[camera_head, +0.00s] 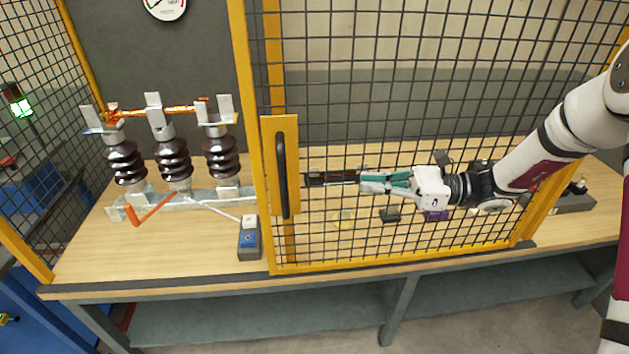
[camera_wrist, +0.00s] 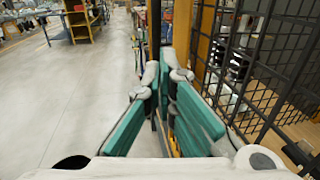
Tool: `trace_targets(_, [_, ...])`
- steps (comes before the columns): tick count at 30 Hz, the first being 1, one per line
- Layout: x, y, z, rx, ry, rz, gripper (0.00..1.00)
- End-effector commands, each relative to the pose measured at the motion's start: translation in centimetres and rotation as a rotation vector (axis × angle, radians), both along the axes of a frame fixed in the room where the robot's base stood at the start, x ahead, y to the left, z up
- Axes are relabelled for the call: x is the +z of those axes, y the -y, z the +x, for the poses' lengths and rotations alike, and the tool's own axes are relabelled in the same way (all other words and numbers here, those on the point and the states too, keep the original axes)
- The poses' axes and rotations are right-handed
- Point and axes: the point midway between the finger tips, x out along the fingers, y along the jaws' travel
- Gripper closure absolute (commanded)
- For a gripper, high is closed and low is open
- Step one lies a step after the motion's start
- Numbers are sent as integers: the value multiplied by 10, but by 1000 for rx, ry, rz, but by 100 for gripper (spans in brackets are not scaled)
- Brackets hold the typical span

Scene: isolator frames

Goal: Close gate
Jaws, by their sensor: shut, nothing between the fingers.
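The gate is a yellow-framed black mesh panel (camera_head: 400,268) in front of the right part of the bench. Its left edge carries a yellow plate with a long black upright handle (camera_head: 281,175). The opening left of this edge is uncovered, so the gate stands open. My gripper (camera_head: 362,183) is in front of the mesh, right of the handle and apart from it, with its teal fingers pointing left. In the wrist view, the gripper (camera_wrist: 166,78) is shut and empty. The mesh (camera_wrist: 285,70) runs close along its right side there, and a yellow upright (camera_wrist: 205,40) stands ahead.
Three brown insulators (camera_head: 172,158) with an orange bar stand on the wooden bench (camera_head: 85,250) in the opening. A small blue-topped box (camera_head: 249,240) sits near the gate's lower left corner. Small parts lie behind the mesh. Open floor (camera_wrist: 75,95) shows on the wrist view's left.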

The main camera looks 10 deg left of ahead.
Motion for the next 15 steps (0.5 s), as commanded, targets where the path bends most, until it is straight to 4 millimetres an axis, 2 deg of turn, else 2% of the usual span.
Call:
trace_targets(5, [2, -22, -5, 5, 0, 1, 100])
trace_targets(15, [2, -88, -14, 6, 1, -2, 100])
